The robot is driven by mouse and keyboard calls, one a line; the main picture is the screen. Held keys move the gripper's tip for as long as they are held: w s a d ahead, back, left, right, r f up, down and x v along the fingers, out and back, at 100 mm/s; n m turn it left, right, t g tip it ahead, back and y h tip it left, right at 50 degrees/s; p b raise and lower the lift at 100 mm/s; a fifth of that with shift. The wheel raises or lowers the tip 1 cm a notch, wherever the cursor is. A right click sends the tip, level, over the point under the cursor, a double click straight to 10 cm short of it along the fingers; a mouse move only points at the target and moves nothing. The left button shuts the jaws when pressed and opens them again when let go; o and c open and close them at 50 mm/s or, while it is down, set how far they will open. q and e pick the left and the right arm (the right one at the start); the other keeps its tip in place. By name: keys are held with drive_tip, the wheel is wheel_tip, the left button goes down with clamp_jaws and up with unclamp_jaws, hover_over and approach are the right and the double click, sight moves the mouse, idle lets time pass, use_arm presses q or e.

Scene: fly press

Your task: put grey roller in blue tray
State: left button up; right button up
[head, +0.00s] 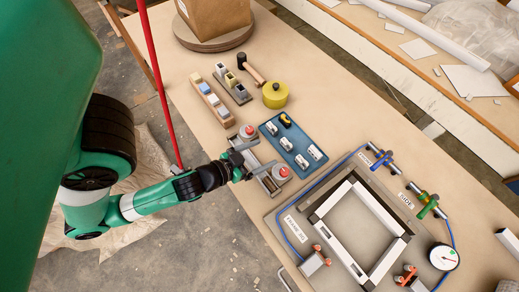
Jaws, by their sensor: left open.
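The blue tray (301,138) lies on the bench right of my left gripper and holds several small white pieces and one yellow-and-black piece. My left gripper (250,162) is open, low over a grey rack between two round grey pieces with red tops, one far (247,131) and one near (281,172). I cannot tell whether it touches the rack. I cannot surely make out which piece is the grey roller; the gripper may hide part of it. My right gripper is not in view.
A yellow round pot (275,95), a hammer (252,71) and two racks of small blocks (210,98) stand beyond the tray. A grey board with a square frame (322,208), clamps and a dial (444,257) lies at the near right. A red pole (158,75) crosses at left.

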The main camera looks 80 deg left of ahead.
use_arm(q)
drive_tip(key=shift+s+d, duration=0.4)
drive_tip(key=shift+d, duration=0.05)
drive_tip(key=shift+s+d+r, duration=0.1)
drive_tip(key=shift+s+r, duration=0.35)
drive_tip(key=shift+s, duration=0.1)
